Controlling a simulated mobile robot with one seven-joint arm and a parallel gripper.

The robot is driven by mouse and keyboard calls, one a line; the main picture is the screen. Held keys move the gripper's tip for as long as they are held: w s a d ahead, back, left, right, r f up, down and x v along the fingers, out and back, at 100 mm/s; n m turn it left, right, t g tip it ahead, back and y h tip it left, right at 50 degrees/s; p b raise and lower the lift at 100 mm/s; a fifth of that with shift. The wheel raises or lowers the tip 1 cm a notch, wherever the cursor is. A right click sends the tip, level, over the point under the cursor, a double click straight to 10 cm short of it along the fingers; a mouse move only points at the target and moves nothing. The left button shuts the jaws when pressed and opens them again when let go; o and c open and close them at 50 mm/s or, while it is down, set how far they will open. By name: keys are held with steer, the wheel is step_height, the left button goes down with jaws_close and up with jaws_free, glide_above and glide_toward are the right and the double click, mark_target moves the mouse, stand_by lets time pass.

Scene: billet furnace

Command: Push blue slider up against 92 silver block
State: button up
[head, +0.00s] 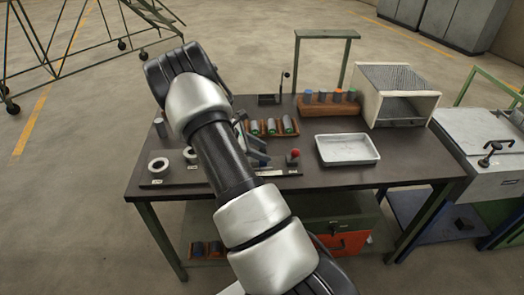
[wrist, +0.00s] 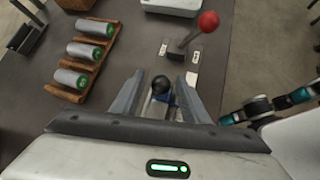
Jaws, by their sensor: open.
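In the wrist view a small blue piece (wrist: 166,98) under a black ball knob (wrist: 160,84) shows between the fingers; it looks like the blue slider. My gripper (wrist: 157,88) is open, with one finger on each side of the knob. Whether a finger touches it I cannot tell. In the head view my gripper (head: 256,148) is low over the front of the dark table, partly hidden behind my arm. I cannot make out a silver block marked 92; the number is not readable in either view.
A red-knobbed lever (wrist: 208,21) stands close to the right finger. A wooden rack (wrist: 91,57) with green-ended cylinders lies to the left. A white tray (head: 347,150) and a mesh-topped box (head: 398,80) stand to the right on the table (head: 350,185).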

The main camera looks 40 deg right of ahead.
steer(key=v, duration=1.7)
steer(key=shift+b, duration=0.4)
steer(key=shift+w, duration=0.1)
steer(key=s+a+r+m+t+y, duration=0.3)
steer(key=s+a+r+m+y, duration=0.35)
steer(key=s+r, duration=0.7)
steer(key=s+a+r+m+t+y+p, duration=0.1)
steer(key=s+a+r+m+t, duration=0.3)
steer(key=s+a, duration=0.7)
steer(key=s+r+m+y, duration=0.1)
steer(key=s+r+m, duration=0.1)
steer(key=s, duration=0.1)
steer(key=shift+a+r, duration=0.2)
steer(key=shift+r, duration=0.05)
